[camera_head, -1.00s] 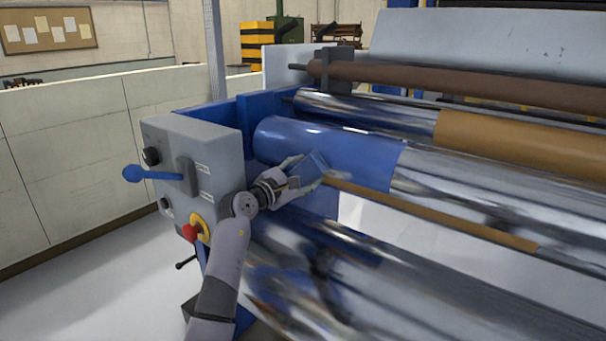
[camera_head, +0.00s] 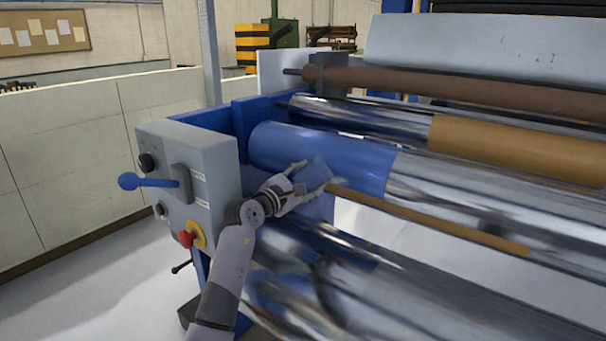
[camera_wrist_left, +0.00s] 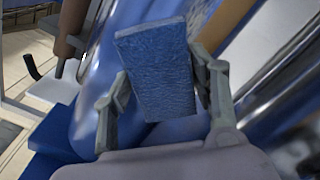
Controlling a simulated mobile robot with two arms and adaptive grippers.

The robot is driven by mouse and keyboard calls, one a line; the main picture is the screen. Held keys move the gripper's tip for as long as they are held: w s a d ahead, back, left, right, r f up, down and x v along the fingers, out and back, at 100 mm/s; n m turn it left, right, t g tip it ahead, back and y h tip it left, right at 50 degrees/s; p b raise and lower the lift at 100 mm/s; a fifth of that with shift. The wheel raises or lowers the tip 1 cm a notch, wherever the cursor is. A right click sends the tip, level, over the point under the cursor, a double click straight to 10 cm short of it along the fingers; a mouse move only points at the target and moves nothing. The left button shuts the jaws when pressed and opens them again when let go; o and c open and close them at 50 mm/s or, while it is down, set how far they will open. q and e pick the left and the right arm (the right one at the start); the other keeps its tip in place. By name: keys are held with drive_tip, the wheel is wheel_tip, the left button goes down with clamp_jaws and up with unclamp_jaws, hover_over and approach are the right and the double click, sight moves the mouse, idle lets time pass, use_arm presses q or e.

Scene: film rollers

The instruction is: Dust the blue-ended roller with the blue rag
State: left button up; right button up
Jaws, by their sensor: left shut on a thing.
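The blue-ended roller (camera_head: 345,162) is a shiny metal cylinder with a blue left end. It lies across the machine, and its blue end also shows in the left wrist view (camera_wrist_left: 95,95). My left gripper (camera_head: 318,180) is shut on the blue rag (camera_head: 320,170), a flat textured rectangular piece. In the left wrist view the rag (camera_wrist_left: 158,70) stands between the two fingers (camera_wrist_left: 160,98). The rag is in front of the roller's blue end. I cannot tell whether it touches the surface. My right gripper is not in view.
A grey control box (camera_head: 185,150) with a blue lever (camera_head: 130,181) and a red button (camera_head: 186,239) stands left of my arm. A thin tan-covered bar (camera_head: 430,220) runs below the roller. A large chrome roller (camera_head: 380,285) lies lower in front. A brown roller (camera_head: 450,86) is above.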

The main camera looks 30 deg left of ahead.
sight(323, 182)
use_arm(q)
drive_tip(key=shift+s+d+r+p, duration=0.15)
drive_tip(key=shift+d+p, duration=0.4)
drive_tip(key=shift+d, duration=0.6)
drive_tip(key=shift+d+p, duration=0.9)
drive_tip(key=shift+d, duration=0.2)
drive_tip(key=shift+d+p, duration=0.5)
drive_tip(key=shift+d, duration=0.4)
drive_tip(key=shift+s+d+p, duration=0.1)
drive_tip(key=shift+d+p, duration=0.6)
drive_tip(key=shift+d, duration=0.2)
drive_tip(key=shift+d+p, duration=0.55)
drive_tip(key=shift+d, duration=0.4)
drive_tip(key=shift+s+d, duration=0.1)
